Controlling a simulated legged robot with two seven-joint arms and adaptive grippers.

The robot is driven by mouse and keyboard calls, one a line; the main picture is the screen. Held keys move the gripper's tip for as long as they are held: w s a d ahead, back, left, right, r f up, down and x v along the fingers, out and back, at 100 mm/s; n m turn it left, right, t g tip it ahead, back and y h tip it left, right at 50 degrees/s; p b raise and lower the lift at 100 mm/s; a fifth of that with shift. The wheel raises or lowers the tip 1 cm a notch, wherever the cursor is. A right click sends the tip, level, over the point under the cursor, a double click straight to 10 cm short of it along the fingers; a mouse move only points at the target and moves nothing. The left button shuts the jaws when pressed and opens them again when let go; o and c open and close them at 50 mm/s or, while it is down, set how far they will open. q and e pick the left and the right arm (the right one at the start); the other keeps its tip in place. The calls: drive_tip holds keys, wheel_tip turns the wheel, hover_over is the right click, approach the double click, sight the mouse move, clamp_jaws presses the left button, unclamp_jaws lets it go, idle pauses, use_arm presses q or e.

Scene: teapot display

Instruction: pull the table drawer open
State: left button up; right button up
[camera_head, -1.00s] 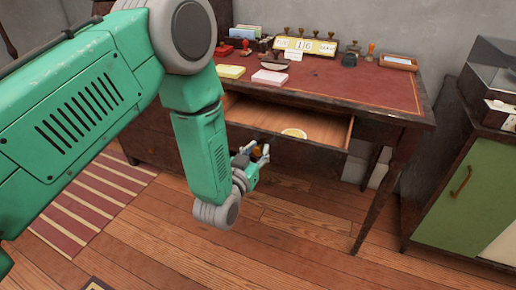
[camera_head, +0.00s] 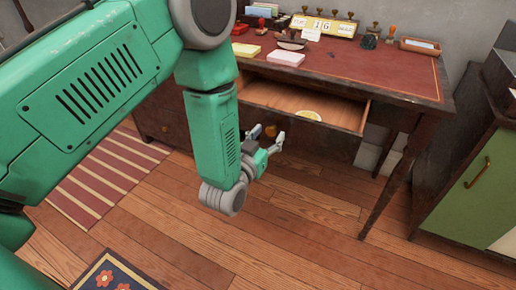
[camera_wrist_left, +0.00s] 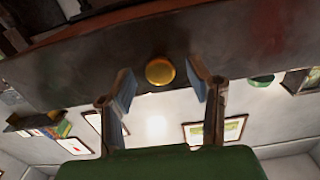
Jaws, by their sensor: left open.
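The table drawer (camera_head: 300,125) stands pulled out from under the tabletop, its inside showing in the head view. Its round brass knob (camera_head: 270,131) is on the drawer front and also shows in the left wrist view (camera_wrist_left: 160,71). My left gripper (camera_head: 267,136) is open in front of the knob. In the left wrist view the two fingers of the gripper (camera_wrist_left: 159,83) stand apart on either side of the knob, with gaps to it. My right gripper is not in view.
A round yellowish item (camera_head: 308,115) lies in the drawer. The wooden table (camera_head: 345,75) has a red top with stamps, note pads and a calendar. A green cabinet (camera_head: 470,190) stands at the right.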

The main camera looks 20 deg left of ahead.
use_arm(q)
drive_tip(key=s, duration=1)
drive_tip(key=shift+a, duration=0.15)
drive_tip(key=s+a+f+g+p, duration=0.3)
drive_tip(key=s+f+g+p, duration=0.4)
drive_tip(key=s+f+g, duration=0.15)
drive_tip(key=s+a+f+g+p, duration=0.1)
drive_tip(key=s+a+g+p, duration=0.2)
drive_tip(key=s+g, duration=0.6)
drive_tip(key=s+p, duration=0.1)
drive_tip(key=s, duration=0.6)
drive_tip(key=shift+s+y, duration=0.3)
drive_tip(key=shift+s, duration=0.05)
drive_tip(key=shift+w, duration=0.1)
